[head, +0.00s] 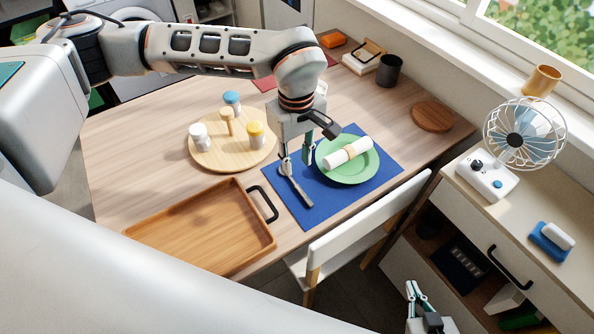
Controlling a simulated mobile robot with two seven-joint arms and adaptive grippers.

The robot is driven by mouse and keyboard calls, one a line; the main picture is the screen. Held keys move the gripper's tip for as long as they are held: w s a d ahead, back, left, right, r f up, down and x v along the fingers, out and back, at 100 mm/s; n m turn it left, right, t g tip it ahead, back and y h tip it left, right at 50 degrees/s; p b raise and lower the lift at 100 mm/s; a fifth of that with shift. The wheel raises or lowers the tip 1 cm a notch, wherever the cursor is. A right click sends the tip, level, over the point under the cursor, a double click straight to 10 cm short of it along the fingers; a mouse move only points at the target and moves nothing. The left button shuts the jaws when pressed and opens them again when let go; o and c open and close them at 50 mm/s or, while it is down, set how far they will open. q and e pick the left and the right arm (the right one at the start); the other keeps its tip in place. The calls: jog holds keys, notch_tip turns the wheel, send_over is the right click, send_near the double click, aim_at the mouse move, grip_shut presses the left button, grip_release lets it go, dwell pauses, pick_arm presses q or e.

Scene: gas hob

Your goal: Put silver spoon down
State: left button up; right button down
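The silver spoon (296,187) lies on the blue placemat (316,212), left of a green plate (367,170) that bears a rolled white napkin (348,152). My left gripper (296,160) points down over the left part of the mat, at the spoon's upper end. Its two fingers are spread apart with nothing visible between them. The left finger overlaps the spoon's upper end in the picture; I cannot tell whether they touch. My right gripper (415,290) is low at the bottom right, away from the table; its finger gap is unclear.
A wooden tray (200,231) with black handles is at the table's front left. A round board (205,157) holds several jars behind it. A white chair (365,222) stands at the front edge. A fan (522,133) stands on the right cabinet. The table's left side is clear.

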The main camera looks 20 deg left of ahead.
pick_arm(q)
jog(key=shift+r, duration=1.7)
